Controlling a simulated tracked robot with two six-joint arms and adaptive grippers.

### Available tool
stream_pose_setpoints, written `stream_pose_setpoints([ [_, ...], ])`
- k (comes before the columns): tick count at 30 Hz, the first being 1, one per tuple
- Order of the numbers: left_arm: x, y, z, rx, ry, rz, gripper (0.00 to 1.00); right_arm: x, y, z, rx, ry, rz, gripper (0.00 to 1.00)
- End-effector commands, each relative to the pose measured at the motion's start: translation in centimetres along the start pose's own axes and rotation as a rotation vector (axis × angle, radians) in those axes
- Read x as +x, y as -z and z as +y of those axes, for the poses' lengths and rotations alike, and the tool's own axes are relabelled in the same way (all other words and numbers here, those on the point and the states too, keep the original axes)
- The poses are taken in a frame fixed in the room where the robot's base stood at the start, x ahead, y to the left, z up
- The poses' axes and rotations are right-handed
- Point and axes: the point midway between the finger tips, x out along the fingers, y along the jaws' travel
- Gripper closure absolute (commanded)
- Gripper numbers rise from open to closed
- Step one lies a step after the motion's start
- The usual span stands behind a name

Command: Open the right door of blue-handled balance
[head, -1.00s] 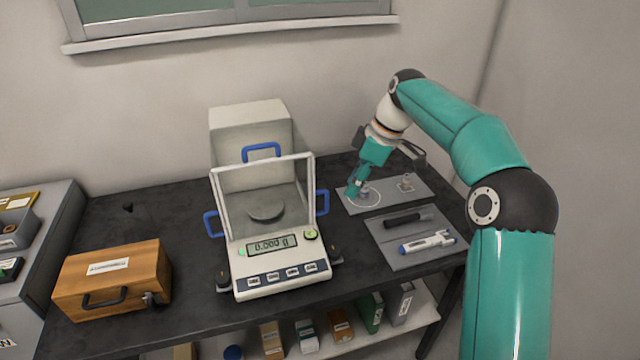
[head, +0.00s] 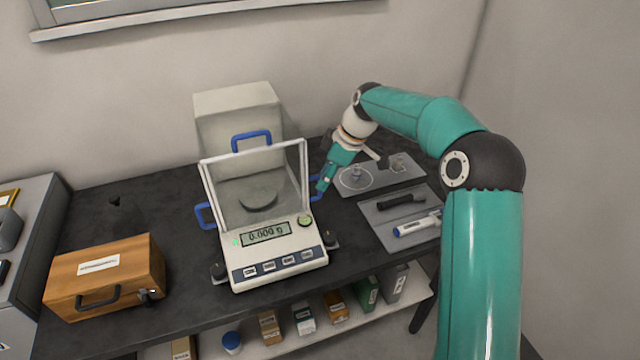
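The balance (head: 270,262) stands on the black table, with a glass draft shield around its round pan (head: 258,196). The right door looks shut, seen nearly edge-on. My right gripper (head: 323,186) is at the right handle, its fingertips overlapping it in the picture. I cannot tell whether the fingers are open or closed on it. My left gripper is not in view.
Right of the balance lie a grey plate (head: 405,169) with small weights and a grey tray (head: 384,228) with a black tool and a white-blue pen-like tool. A wooden case (head: 105,277) stands at left. Bottles and boxes fill the shelf below.

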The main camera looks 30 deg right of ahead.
Motion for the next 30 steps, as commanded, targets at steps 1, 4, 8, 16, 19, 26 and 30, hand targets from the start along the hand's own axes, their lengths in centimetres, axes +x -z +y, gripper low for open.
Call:
stream_pose_setpoints([
  [1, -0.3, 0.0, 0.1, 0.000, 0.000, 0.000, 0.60, 0.9, 0.0, -0.1, 0.000, 0.004, -0.002, 0.63],
  [4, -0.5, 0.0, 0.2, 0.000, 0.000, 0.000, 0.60, 2.2, 0.0, 0.0, 0.000, 0.002, -0.001, 0.63],
  [8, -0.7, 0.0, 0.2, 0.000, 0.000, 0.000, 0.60, 3.5, 0.0, 0.0, 0.000, 0.002, -0.001, 0.63],
  [16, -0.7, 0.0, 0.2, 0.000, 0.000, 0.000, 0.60, 4.0, -0.1, 0.0, 0.001, -0.001, 0.000, 0.63],
  [19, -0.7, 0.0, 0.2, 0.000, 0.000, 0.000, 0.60, 4.0, -0.1, 0.0, 0.001, -0.001, 0.000, 0.63],
  [26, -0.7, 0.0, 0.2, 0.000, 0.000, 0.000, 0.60, 4.0, -0.1, 0.0, 0.001, -0.001, 0.000, 0.99],
  [30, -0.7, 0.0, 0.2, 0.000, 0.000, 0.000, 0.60, 3.9, -0.1, 0.0, 0.001, -0.001, 0.000, 1.00],
])
